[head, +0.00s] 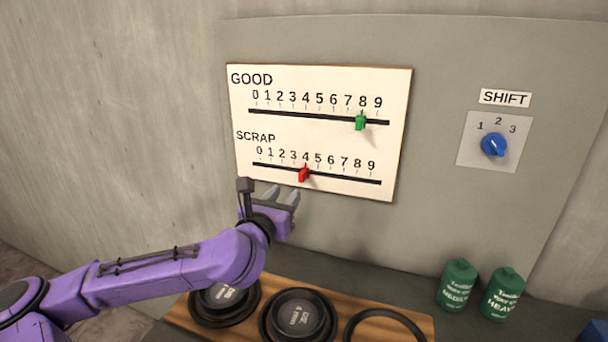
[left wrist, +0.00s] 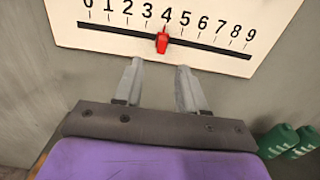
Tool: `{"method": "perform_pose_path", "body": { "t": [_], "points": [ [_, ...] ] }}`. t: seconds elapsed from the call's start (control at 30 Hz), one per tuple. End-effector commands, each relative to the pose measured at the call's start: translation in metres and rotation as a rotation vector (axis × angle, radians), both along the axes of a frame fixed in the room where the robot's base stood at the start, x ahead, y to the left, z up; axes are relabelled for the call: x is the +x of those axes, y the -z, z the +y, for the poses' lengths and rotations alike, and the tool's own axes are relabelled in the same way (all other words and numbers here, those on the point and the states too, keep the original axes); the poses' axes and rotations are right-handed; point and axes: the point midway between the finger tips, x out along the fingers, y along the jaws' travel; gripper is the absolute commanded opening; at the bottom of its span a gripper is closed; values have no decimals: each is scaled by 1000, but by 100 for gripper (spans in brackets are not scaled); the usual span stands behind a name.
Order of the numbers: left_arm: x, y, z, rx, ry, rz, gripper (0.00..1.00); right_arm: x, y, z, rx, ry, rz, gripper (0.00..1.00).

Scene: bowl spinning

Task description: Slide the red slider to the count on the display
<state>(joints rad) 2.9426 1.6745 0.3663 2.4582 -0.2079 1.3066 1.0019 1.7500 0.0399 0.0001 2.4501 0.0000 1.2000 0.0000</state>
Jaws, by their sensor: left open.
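The red slider (head: 304,174) sits on the lower track, labelled SCRAP, at about 4. It also shows at 4 in the left wrist view (left wrist: 162,42). The white scale board (head: 330,88) carries both tracks. The green slider (head: 361,122) sits at about 8 on the upper track, labelled GOOD. My left gripper (head: 282,194) is open and empty, just below and left of the red slider in the head view. In the left wrist view the slider stands ahead of and between the fingertips, apart from them. My right gripper is not in view. No separate count display shows.
A blue knob (head: 494,145) under a SHIFT label is on the panel at the right. Two green canisters (head: 457,285) (head: 502,294) stand on the ledge at lower right. Dark round items (head: 298,318) lie on a wooden board (head: 262,290) below my gripper. The wall left is bare.

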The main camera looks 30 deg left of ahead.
Motion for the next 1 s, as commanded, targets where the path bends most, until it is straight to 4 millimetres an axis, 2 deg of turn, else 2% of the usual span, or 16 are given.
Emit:
{"method": "perform_pose_path", "body": {
  "t": [0.4,0.5,0.63,0.87,0.9,1.0],
  "points": [
    [70,-1,16,10,1,5,40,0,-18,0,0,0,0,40],
    [83,-1,20,7,0,4,40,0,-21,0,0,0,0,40],
    [90,-1,21,4,1,1,40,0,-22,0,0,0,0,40],
    [90,-1,22,2,1,-1,40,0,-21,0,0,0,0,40],
    [90,-1,22,2,0,-1,27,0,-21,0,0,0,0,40],
    [90,-1,22,2,0,-1,0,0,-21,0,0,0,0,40]
  ]
}}
